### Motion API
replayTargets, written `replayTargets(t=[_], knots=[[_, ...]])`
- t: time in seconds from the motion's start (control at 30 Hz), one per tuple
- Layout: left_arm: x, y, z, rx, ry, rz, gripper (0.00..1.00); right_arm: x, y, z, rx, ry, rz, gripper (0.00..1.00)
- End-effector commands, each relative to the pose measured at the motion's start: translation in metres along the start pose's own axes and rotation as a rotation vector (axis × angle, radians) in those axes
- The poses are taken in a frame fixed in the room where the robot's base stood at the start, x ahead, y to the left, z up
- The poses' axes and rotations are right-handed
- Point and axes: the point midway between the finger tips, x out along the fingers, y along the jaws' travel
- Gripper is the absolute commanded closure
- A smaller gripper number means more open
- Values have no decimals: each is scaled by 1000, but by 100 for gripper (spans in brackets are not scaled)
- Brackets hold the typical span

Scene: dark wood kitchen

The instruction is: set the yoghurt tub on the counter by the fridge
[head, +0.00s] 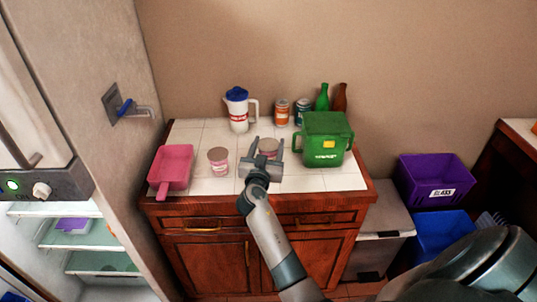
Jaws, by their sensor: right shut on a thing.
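My right gripper (266,152) is over the white tiled counter (190,134) beside the fridge (45,110). Its two fingers are shut on a small tub with a brownish-pink lid (269,145), one finger on each side. The gripper hides most of this tub's body, and I cannot tell whether its base touches the tiles. A similar pink and white tub with a brown lid (218,161) stands upright on the counter to the left of the gripper. My left gripper is not in view.
A pink scoop-like tray (172,166) lies at the counter's left. A white jug with blue lid (238,108), cans (281,112) and bottles (322,98) stand behind. A green bin (325,140) stands close right of the gripper. Purple (436,178) and blue crates (440,235) are farther right.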

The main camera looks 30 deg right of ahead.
Motion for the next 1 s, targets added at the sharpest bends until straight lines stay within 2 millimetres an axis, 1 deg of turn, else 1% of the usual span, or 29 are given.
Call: replayTargets(t=[0.13,0.27,0.5,0.6,0.9,1.0], knots=[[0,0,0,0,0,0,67,0,0,0,0,1,0,70],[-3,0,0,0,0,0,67,0,0,5,-3,0,1,70],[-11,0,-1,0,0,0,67,0,0,31,-4,-1,0,70],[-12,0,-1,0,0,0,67,0,0,38,-2,0,0,70],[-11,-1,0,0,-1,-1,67,0,0,40,0,1,1,70],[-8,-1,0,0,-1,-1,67,0,0,42,0,1,1,70]])
